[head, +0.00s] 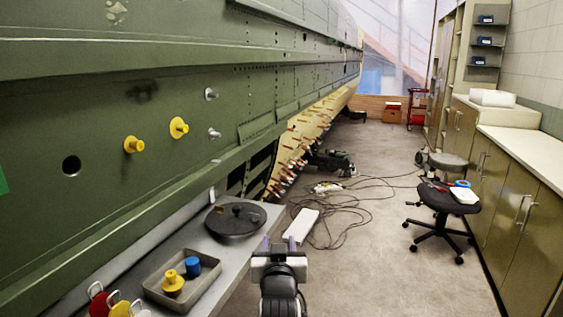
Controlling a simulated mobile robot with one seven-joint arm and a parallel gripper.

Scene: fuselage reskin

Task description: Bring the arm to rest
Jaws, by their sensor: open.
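My gripper (278,245) is at the bottom middle of the head view, pointing away from me. Its two purple-grey fingers stand apart with nothing between them. It is just right of the grey bench (228,258), beyond its right edge. My arm runs down out of the bottom of the picture behind it. The gripper appears apart from the bench and the fuselage (90,110).
A grey tray (212,275) holds yellow and blue pieces; a dark lidded pan (236,219) sits behind it. Red, yellow and white tools are at lower left. Cables (345,215) lie on the floor. A stool (440,205) and cabinets (490,170) stand right.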

